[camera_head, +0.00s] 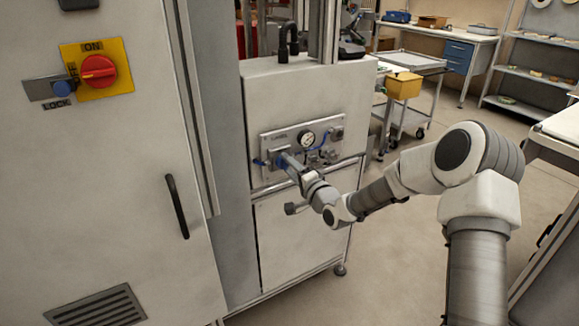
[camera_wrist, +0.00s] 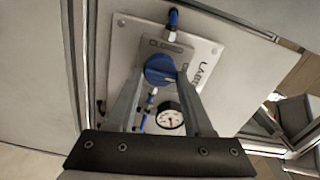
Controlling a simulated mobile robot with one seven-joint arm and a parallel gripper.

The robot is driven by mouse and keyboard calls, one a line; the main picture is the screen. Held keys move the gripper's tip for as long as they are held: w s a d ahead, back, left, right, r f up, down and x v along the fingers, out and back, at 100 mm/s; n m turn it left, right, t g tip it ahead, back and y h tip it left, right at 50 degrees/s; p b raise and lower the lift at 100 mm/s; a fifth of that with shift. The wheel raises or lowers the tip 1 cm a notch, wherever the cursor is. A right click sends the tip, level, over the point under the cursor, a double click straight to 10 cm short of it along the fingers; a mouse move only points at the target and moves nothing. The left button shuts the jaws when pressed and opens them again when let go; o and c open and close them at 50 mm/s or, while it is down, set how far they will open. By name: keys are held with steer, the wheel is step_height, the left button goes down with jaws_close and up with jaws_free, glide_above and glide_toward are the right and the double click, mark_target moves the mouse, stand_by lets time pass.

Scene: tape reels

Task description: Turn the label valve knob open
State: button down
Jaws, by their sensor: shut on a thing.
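The label valve knob (camera_wrist: 161,68) is a round blue knob on a small grey plate (camera_wrist: 203,48) in the wrist view. The plate reads "CLOSED" above the knob, and a partly cut-off word beginning "LAB" runs down its right side. My gripper (camera_wrist: 160,78) is shut on the knob, one finger on each side. The fingers hide part of the plate and its other marking. In the head view my gripper (camera_head: 287,163) reaches the left part of the valve panel (camera_head: 331,133), and its fingers mostly hide the knob.
A pressure gauge (camera_head: 307,139) and blue tubing sit right of my gripper on the panel. A horizontal rail (camera_head: 265,188) runs just below. A tall cabinet (camera_head: 120,190) with a red rotary switch (camera_head: 98,70) stands at left.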

steer(key=shift+c, duration=1.5)
jaws_free()
steer(key=p+v, duration=0.2)
steer(key=v, duration=1.5)
steer(key=shift+s+p, duration=0.2)
steer(key=shift+p, duration=0.2)
steer(key=shift+d, duration=0.15)
